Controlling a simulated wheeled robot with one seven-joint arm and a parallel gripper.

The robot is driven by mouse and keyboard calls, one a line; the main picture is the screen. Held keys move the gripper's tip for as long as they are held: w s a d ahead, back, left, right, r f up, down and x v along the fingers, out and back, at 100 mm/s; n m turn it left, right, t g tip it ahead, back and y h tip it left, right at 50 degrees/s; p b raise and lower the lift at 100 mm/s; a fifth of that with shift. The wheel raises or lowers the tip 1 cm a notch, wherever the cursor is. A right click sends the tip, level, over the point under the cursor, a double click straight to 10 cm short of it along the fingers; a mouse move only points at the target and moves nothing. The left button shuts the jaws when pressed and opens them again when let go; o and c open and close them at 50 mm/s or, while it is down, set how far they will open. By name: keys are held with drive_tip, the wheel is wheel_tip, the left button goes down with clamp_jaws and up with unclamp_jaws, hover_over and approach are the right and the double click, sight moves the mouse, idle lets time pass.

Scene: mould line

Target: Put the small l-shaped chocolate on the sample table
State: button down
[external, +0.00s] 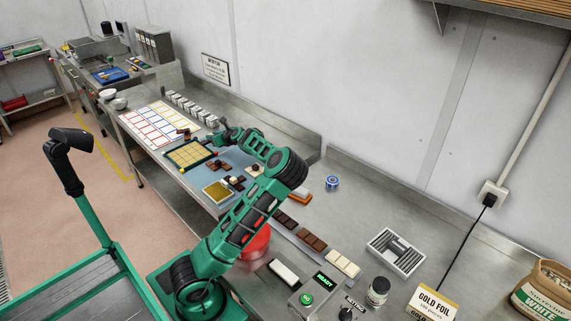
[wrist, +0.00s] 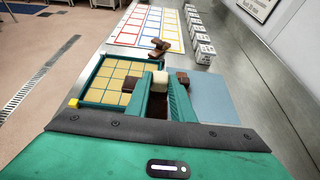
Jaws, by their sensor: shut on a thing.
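My gripper (wrist: 160,100) is shut on a dark brown chocolate piece (wrist: 157,106) between its green fingers, above the bench. Its full outline is hidden, so I cannot tell whether it is L-shaped. A white block (wrist: 160,79) shows at the fingertips, with brown blocks just left (wrist: 130,84) and right (wrist: 183,77); I cannot tell whether these join the held piece. Another brown chocolate piece (wrist: 160,47) lies on the near edge of a white sheet with coloured squares (wrist: 128,36). In the external view my gripper (external: 222,137) is small, and its hold is unclear. I cannot identify the sample table.
A green-framed tray of tan squares (wrist: 95,88) lies left of my gripper, beside a blue-grey mat (wrist: 210,95). Several white label blocks (wrist: 203,48) line the right side of the sheet. Chocolate bars (external: 312,241) and a grey mould (external: 396,250) lie on the nearer bench.

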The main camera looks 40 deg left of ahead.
hover_over(236, 156)
wheel_tip(236, 156, down, 6)
drive_tip(key=shift+r, duration=0.1)
drive_tip(key=shift+f, duration=2.05)
drive_tip(key=shift+w, duration=0.1)
drive_tip(key=c, duration=1.5)
unclamp_jaws()
drive_tip(key=shift+c, duration=0.2)
drive_tip(key=v, duration=1.2)
